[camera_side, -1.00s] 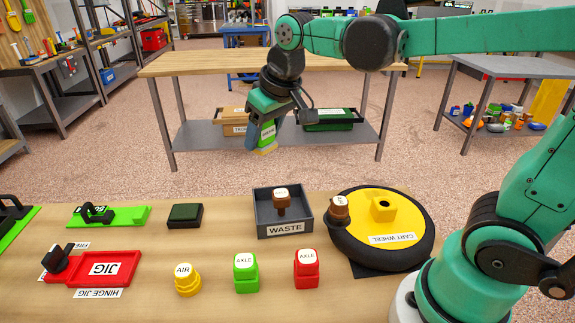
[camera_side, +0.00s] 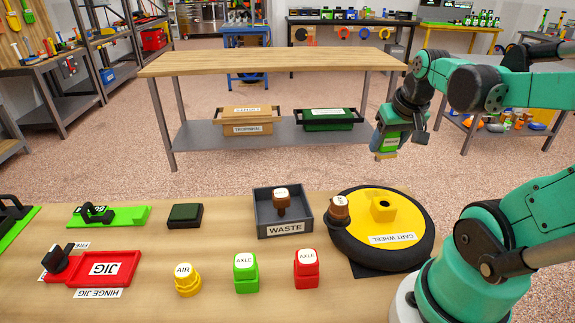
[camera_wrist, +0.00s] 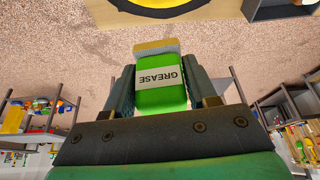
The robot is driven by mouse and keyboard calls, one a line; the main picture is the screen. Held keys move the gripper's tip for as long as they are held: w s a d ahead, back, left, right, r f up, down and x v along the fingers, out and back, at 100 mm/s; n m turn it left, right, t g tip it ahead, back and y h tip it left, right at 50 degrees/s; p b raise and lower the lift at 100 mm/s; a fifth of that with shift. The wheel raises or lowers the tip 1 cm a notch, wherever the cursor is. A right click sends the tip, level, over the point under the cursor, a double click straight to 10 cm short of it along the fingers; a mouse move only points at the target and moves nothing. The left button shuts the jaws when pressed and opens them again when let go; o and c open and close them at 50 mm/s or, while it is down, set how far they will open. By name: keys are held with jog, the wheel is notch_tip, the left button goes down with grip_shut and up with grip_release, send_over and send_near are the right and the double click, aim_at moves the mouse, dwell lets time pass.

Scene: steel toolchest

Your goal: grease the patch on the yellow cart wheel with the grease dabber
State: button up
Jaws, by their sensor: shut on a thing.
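The grease dabber (camera_wrist: 160,95) is a green block with a GREASE label and a tan pad at its end. My gripper (camera_side: 388,148) is shut on it; in the wrist view the two fingers of my gripper (camera_wrist: 160,88) press its sides. It hangs in the air above and behind the cart wheel, pad downward. The yellow cart wheel (camera_side: 402,222) with a black tyre lies flat at the right of the bench, and its edge shows at the top of the wrist view (camera_wrist: 160,4). A yellow block stands on its hub. I cannot make out the grease patch.
Red (camera_side: 306,270), green (camera_side: 246,273) and yellow (camera_side: 187,280) caps stand along the front. The red jig (camera_side: 104,268) is at left.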

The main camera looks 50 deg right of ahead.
aim_at(390, 190)
jog(key=shift+m, duration=0.6)
jog(key=shift+s+d+f, duration=0.25)
jog(key=shift+s+f, duration=0.25)
jog(key=shift+f, duration=0.8)
jog(key=shift+s+d+f, duration=0.2)
jog(key=shift+s+f, duration=0.25)
jog(key=shift+f, duration=0.8)
jog(key=shift+s+d+f, duration=0.25)
jog(key=shift+s+f, duration=0.25)
jog(key=shift+f, duration=0.8)
jog(key=shift+w+a+f, duration=0.35)
jog(key=shift+w+f, duration=0.1)
jog(key=shift+f, duration=0.05)
jog(key=shift+w+a, duration=1.85)
jog(key=shift+s+d, duration=2.25)
jog(key=shift+s, duration=0.05)
notch_tip(390, 190, up, 8)
